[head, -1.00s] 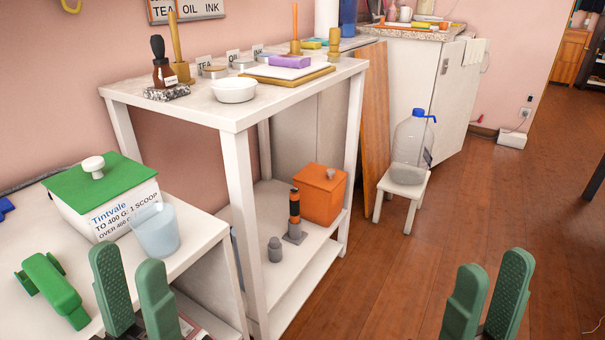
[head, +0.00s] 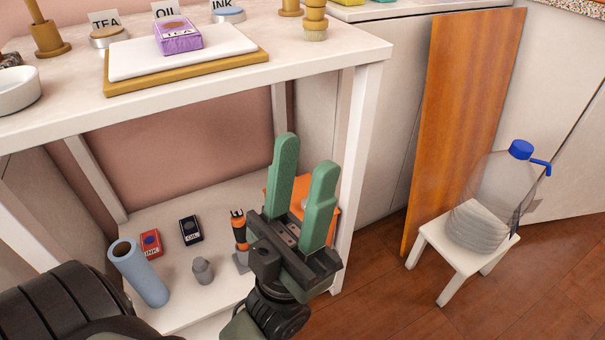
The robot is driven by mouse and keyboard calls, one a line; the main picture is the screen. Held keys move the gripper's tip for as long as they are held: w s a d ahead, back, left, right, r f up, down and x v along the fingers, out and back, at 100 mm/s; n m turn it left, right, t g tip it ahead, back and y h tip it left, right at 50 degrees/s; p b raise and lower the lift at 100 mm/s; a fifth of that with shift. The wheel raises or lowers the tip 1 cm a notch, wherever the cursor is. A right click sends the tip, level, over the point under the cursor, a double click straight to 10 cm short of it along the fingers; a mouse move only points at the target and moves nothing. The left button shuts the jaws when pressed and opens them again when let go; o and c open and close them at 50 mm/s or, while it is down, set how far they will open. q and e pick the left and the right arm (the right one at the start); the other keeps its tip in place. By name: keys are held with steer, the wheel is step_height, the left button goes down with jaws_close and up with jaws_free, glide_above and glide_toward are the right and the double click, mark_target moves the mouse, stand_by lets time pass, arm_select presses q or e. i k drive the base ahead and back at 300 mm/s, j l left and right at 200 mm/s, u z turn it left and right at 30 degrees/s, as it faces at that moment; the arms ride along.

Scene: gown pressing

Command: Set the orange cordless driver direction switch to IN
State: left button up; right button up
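The orange and black cordless driver (head: 239,232) stands upright on the lower shelf, at its right part, on a grey base. Its direction switch is too small to make out. My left gripper (head: 303,172) is in front of the shelf, just right of the driver in the picture, with its two green fingers apart and pointing up. Nothing is between the fingers. The gripper covers part of the orange box (head: 272,188) behind it. My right gripper is out of view.
The lower shelf (head: 190,316) also holds a blue cylinder (head: 139,273), a grey bottle (head: 203,270), a red INK box (head: 150,243) and a dark OIL box (head: 191,230). The tabletop (head: 345,50) overhangs it. A stool (head: 465,253) with a water jug (head: 490,205) stands right.

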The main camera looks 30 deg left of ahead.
mark_target(237, 214)
steer(key=i+l+u, duration=0.4)
steer(key=l+u, duration=0.2)
steer(key=i+l+u, duration=0.25)
steer(key=l+u, duration=0.3)
steer(key=l, duration=0.15)
steer(key=u, duration=0.9)
